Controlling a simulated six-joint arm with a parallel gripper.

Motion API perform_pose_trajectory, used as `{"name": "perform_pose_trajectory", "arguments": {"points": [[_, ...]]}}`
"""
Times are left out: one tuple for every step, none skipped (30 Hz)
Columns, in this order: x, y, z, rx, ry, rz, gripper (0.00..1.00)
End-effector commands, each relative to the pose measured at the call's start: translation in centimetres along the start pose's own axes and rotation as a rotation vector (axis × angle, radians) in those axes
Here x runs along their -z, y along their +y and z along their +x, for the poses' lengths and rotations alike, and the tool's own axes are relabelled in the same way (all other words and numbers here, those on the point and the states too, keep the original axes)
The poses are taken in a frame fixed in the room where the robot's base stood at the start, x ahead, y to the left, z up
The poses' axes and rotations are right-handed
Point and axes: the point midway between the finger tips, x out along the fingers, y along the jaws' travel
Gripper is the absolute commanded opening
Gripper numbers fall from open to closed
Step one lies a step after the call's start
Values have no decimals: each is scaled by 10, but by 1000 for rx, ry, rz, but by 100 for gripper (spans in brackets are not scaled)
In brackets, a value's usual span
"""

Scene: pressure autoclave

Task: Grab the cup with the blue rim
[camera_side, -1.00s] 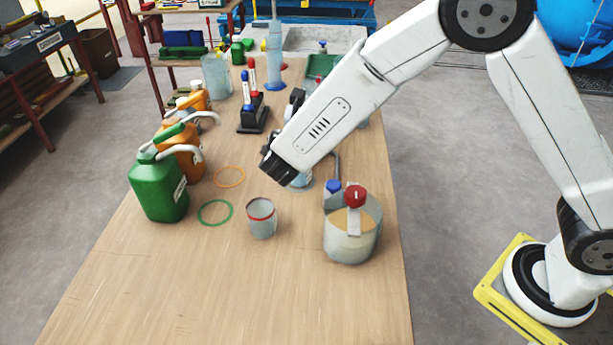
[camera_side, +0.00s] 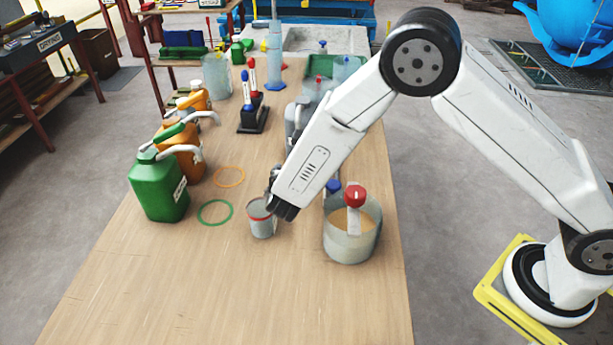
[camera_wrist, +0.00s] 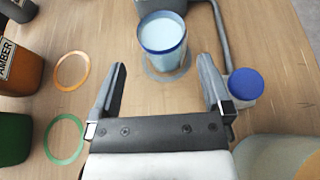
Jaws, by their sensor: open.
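The cup with the blue rim (camera_wrist: 163,37) stands upright in the upper middle of the wrist view and holds pale blue liquid. It lies beyond my open fingertips and roughly in line with the gap between them. In the side view it is hidden behind my arm. My gripper (camera_wrist: 162,70) is open with nothing between its fingers. In the side view my gripper (camera_side: 274,188) is above and beside the cup with the red rim (camera_side: 261,222), overlapping its right edge; I cannot tell whether they touch.
A clear tub with a red knob (camera_side: 350,235) stands at right. A blue-capped container (camera_wrist: 245,88) and grey pipe are near my right finger. A green can (camera_side: 158,190), orange cans (camera_side: 185,160), green ring (camera_side: 201,213) and orange ring (camera_side: 216,178) lie left. The front table is clear.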

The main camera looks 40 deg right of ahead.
Motion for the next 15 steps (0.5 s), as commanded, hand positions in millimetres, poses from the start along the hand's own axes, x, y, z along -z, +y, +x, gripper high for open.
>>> {"name": "perform_pose_trajectory", "arguments": {"points": [[7, 0, 3, 1, 1, -2, 100], [10, -1, 4, 1, 1, -2, 100], [15, -1, 6, 0, 1, -3, 100], [18, -1, 7, 0, 0, -3, 100], [22, -1, 9, 0, 1, -3, 100], [26, -1, 11, 0, 1, -2, 100], [29, -1, 12, 0, 1, -2, 100], [32, -1, 13, 1, 1, -2, 100], [36, -1, 15, 1, 1, -2, 100], [39, -1, 16, 0, 1, -1, 100], [41, -1, 17, 0, 1, -1, 100], [44, -2, 18, 0, 1, -1, 100], [43, -2, 22, 1, 0, 2, 100], [42, -2, 24, 1, 0, 2, 100], [42, -2, 27, 1, -1, 2, 100]]}}
